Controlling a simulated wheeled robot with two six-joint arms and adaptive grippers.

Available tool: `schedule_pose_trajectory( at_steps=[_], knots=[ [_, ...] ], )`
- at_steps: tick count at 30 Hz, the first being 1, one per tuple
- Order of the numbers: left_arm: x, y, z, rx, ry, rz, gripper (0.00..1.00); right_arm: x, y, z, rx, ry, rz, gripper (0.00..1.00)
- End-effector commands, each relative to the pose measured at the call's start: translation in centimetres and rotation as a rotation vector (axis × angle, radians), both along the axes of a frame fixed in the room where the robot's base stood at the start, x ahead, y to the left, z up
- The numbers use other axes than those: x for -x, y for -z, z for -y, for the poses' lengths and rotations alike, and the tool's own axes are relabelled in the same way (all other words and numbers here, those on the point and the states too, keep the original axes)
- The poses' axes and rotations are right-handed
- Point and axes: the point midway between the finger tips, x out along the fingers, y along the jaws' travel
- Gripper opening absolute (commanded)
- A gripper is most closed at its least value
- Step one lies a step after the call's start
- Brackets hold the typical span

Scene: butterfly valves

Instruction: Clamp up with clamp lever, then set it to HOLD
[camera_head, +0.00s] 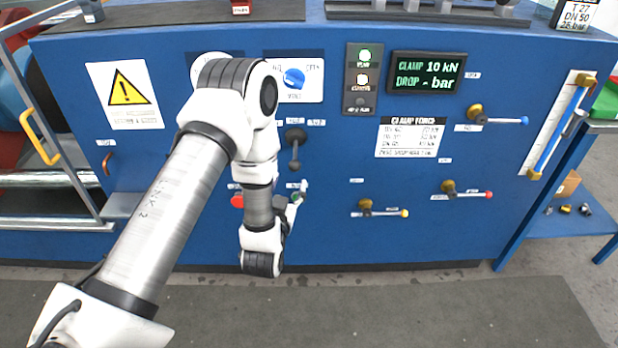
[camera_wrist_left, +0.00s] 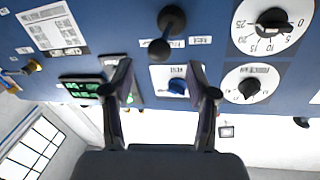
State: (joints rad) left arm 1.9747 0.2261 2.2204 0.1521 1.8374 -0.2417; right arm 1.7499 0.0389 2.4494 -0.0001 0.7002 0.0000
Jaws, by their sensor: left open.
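A black lever with a ball end (camera_head: 295,148), seemingly the clamp lever, hangs down on the blue panel. It also shows in the left wrist view (camera_wrist_left: 160,46). Above it sits a blue selector knob (camera_head: 293,78) on a white plate; the knob shows between my fingers in the left wrist view (camera_wrist_left: 178,87). The small plate labels are hard to read. My left gripper (camera_head: 300,188) is below the lever, partly hidden by my wrist; its two fingers are apart and empty in the left wrist view (camera_wrist_left: 163,92). My right gripper is not seen.
A display (camera_head: 427,72) reads CLAMP 10 kN and DROP - bar. Beside it is a lamp strip (camera_head: 362,80) with its top lamp green. A red button (camera_head: 237,201) is left of my gripper. Levers with blue (camera_head: 500,120), red (camera_head: 470,194) and yellow (camera_head: 385,212) tips stick out at right.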

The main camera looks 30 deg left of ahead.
Motion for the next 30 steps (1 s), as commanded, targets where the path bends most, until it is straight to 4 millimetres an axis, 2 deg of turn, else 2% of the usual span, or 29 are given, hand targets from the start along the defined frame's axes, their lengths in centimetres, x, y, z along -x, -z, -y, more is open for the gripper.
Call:
schedule_pose_trajectory(
  at_steps=[12, 15, 21, 22, 24, 27, 30],
  knots=[
    [-6.4, -0.1, -2.3, -0.001, 0.001, 0.002, 0.58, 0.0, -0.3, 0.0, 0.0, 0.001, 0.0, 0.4],
    [-7.1, -0.1, -2.5, 0.0, 0.002, 0.0, 0.58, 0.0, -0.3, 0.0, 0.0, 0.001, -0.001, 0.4],
    [-7.1, -0.1, -2.6, 0.001, 0.003, -0.001, 0.58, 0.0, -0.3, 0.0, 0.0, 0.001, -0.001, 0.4],
    [-7.1, -0.1, -2.6, 0.001, 0.003, -0.001, 0.55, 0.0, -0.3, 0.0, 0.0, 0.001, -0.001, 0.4],
    [-7.1, -0.1, -2.6, 0.001, 0.003, -0.001, 0.3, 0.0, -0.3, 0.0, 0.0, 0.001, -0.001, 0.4],
    [-7.1, -0.1, -2.6, 0.0, 0.002, -0.001, 0.0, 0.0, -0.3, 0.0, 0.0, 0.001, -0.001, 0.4],
    [-7.1, -0.1, -2.6, 0.0, 0.002, -0.001, 0.0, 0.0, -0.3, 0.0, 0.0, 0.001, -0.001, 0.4]
  ],
)
